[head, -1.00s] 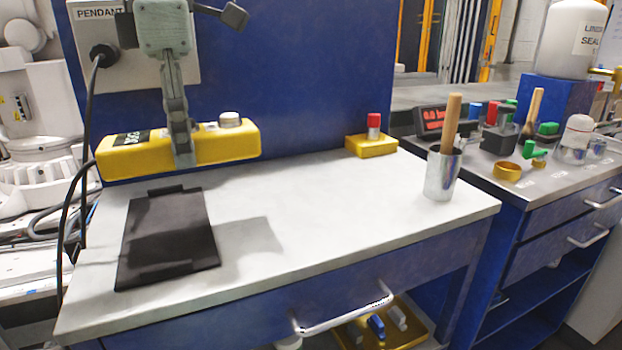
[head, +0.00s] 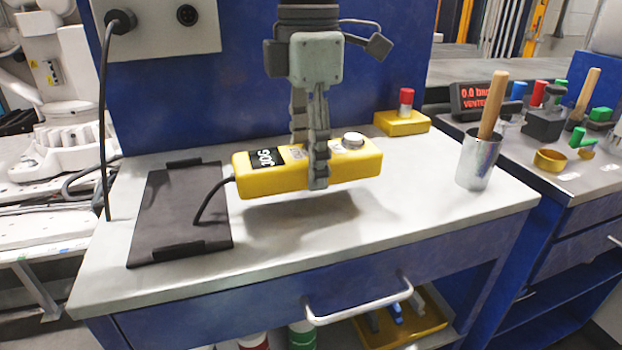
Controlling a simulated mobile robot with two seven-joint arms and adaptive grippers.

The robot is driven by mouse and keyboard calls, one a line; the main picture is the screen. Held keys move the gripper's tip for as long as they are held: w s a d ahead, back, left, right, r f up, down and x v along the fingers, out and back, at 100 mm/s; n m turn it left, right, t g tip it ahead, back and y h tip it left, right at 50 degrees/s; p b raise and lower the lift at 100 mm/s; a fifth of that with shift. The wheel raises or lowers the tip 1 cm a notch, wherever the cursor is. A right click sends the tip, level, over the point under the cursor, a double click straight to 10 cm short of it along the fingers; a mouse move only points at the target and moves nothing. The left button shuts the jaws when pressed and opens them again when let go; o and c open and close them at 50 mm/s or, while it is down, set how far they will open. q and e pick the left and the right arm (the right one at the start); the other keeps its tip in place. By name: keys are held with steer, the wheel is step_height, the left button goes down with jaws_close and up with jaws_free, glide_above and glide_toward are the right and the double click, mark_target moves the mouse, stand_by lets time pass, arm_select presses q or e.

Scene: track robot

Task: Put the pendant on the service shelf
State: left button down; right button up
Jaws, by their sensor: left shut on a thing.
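The pendant (head: 345,168) is a yellow box with a black "JOG" label, a silver knob and a black cable. My left gripper (head: 317,183) comes down from above and is shut on the middle of the pendant. It holds the pendant a little above the white bench top, with a shadow below. The cable runs from the pendant's left end over the black mat. The lower shelf under the bench, perhaps the service shelf, shows only in part and holds a yellow tray (head: 436,325). My right gripper is not in view.
A black mat (head: 180,215) lies on the bench's left. A yellow block with a red button (head: 402,122) and a metal cup with a wooden handle (head: 478,160) stand right. A drawer handle (head: 360,308) juts out in front. The bench front is clear.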

mark_target(311, 205)
arm_select(q)
steer(key=shift+d+f, duration=0.15)
steer(key=shift+f, duration=1.9)
steer(key=shift+f, duration=0.1)
steer(key=c, duration=0.6)
jaws_free()
step_height(311, 205, up, 12)
steer(key=shift+r, duration=0.1)
